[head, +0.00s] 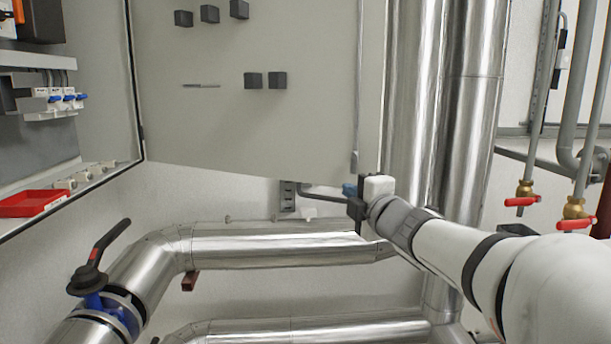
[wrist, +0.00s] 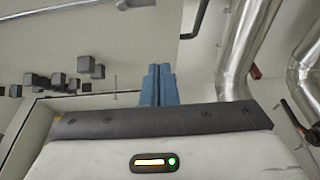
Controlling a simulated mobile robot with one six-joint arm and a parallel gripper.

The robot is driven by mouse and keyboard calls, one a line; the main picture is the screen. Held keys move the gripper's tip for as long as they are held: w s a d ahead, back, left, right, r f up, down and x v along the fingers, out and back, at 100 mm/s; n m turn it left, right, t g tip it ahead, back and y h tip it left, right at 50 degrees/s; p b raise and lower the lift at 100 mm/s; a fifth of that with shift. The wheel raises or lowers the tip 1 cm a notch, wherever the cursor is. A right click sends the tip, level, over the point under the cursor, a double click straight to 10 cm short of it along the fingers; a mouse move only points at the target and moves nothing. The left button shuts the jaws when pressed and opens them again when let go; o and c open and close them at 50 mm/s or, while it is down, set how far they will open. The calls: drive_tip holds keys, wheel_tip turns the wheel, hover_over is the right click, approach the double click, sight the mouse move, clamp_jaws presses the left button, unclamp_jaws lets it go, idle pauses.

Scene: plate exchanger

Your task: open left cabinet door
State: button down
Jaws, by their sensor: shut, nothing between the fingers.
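A light grey cabinet door (head: 270,125) with several black blocks on its face stands swung out, its left edge beside the open cabinet (head: 40,145). The frames do not settle whether this is the left door. In the head view my gripper (head: 349,189) is at the door's lower right corner, close to its free edge. In the wrist view the blue fingers (wrist: 158,84) are together with nothing between them, and the door panel (wrist: 55,108) shows to their left. I cannot tell whether the fingers touch the door.
Inside the cabinet are a red tray (head: 32,203) and blue-levered breakers (head: 66,98). Shiny pipes (head: 280,248) run below the door and a thick vertical pipe (head: 412,90) stands behind its right side. A black-handled valve (head: 95,262) is lower left; red-handled taps (head: 522,200) are at right.

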drive_tip(key=p, duration=0.1)
approach(328, 169)
drive_tip(key=w+a, duration=0.2)
drive_tip(key=a, duration=0.2)
drive_tip(key=shift+w+d+p, duration=0.8)
drive_tip(key=shift+w+d, duration=0.05)
drive_tip(key=shift+w, duration=0.35)
drive_tip(key=shift+w+d, duration=0.35)
drive_tip(key=shift+w, duration=0.2)
